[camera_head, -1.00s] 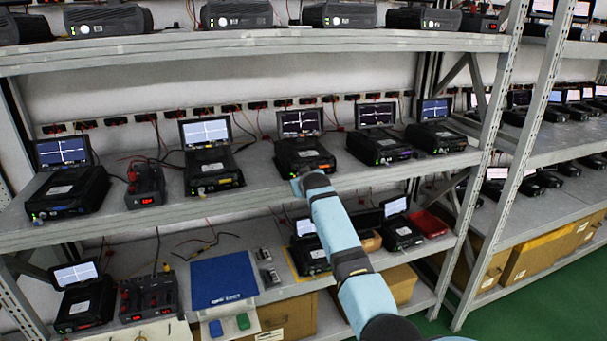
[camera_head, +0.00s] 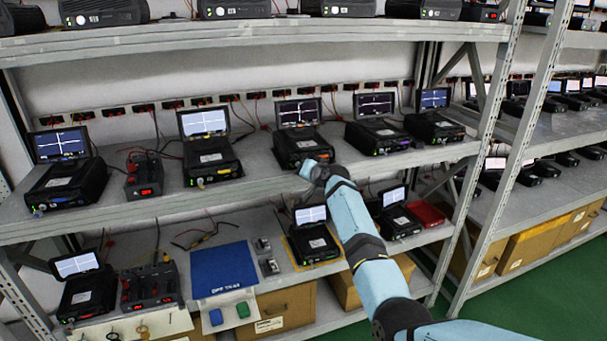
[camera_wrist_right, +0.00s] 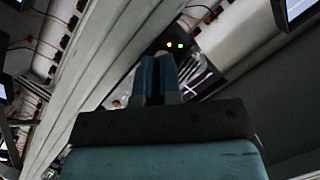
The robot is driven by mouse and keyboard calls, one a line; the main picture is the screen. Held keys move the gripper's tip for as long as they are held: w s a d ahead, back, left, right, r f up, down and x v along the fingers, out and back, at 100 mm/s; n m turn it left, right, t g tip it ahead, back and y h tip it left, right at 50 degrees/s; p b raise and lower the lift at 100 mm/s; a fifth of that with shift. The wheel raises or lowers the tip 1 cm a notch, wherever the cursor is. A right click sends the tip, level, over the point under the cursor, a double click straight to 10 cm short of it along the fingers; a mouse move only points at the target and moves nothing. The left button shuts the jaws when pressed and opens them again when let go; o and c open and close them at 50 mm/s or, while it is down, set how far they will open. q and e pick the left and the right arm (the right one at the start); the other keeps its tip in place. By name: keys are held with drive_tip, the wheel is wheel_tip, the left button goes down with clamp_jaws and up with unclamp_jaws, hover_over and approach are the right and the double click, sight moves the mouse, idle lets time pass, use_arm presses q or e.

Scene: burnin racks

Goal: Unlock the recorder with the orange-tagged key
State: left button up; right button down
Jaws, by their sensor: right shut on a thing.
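The recorder (camera_head: 303,150) at the middle of the central shelf has a raised screen and an orange-red light on its front. My right gripper (camera_head: 308,170) is at its front edge, small and partly hidden by my wrist. In the right wrist view the two blue fingers (camera_wrist_right: 156,78) are together, pointing at a dark device front (camera_wrist_right: 205,75) with a yellow and a green light. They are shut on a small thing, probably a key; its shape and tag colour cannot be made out. Contact with the recorder cannot be told. My left gripper is out of view.
Other recorders stand on both sides, such as one with a yellow label (camera_head: 210,160). The lower shelf holds a blue mat (camera_head: 223,270) and small ring-like items (camera_head: 142,331) at its front. A metal rack post (camera_head: 485,170) stands to the right.

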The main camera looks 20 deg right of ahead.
drive_tip(key=shift+f+m+y+b, duration=0.1)
drive_tip(key=shift+m+y+b, duration=0.2)
drive_tip(key=shift+m, duration=0.2)
idle(0.3)
drive_tip(key=c, duration=1.3)
unclamp_jaws()
drive_tip(key=shift+s, duration=0.1)
drive_tip(key=v, duration=1.3)
drive_tip(key=shift+s+d+b, duration=0.2)
drive_tip(key=shift+s+b, duration=0.1)
drive_tip(key=shift+s, duration=0.05)
